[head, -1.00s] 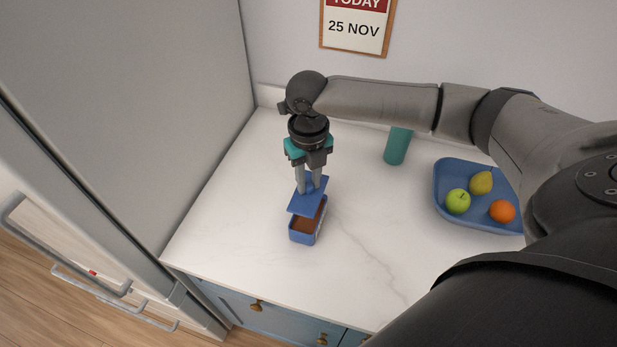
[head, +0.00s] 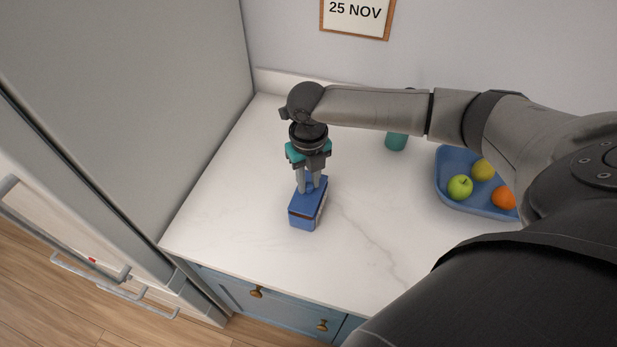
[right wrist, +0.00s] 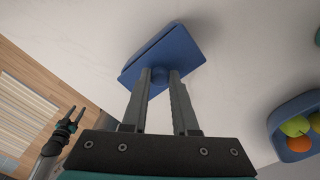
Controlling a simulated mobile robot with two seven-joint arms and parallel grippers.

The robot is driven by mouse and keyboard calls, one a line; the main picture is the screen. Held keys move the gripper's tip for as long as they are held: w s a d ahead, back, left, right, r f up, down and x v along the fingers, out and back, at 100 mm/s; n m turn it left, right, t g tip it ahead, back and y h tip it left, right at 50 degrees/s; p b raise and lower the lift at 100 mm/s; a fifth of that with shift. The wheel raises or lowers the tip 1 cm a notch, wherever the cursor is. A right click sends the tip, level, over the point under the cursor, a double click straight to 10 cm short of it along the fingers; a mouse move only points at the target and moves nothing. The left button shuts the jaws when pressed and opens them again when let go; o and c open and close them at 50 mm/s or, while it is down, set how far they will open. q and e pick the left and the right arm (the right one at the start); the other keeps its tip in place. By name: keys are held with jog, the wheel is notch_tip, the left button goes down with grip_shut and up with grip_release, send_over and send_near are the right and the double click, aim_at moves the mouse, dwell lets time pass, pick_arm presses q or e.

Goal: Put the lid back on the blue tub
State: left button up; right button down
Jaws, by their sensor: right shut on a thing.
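The blue tub (head: 303,223) stands on the white worktop. Its blue lid (head: 304,202) lies over the opening, roughly in line with the tub. A thin brown strip shows between lid and tub at the near edge, so I cannot tell whether it sits fully flush. My right gripper (head: 311,187) points down and is shut on the lid's knob; the right wrist view shows the knob (right wrist: 160,75) between the fingers and the lid (right wrist: 172,50) beyond. My left gripper (right wrist: 77,113) shows at the left of the right wrist view, fingers apart, empty, away from the tub.
A blue tray (head: 450,202) with an apple, a pear and an orange stands to the right. A teal cup (head: 396,142) stands behind, partly under my right arm. A grey fridge (head: 130,110) is at the left. The worktop around the tub is clear.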

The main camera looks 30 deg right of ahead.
jog(key=shift+p, duration=0.3)
dwell(0.5)
jog(key=shift+f+p, duration=0.5)
jog(key=shift+f, duration=0.05)
dwell(1.8)
jog(key=shift+c, duration=0.6)
grip_release()
jog(key=shift+r+p, duration=3.55)
jog(key=shift+p, duration=0.1)
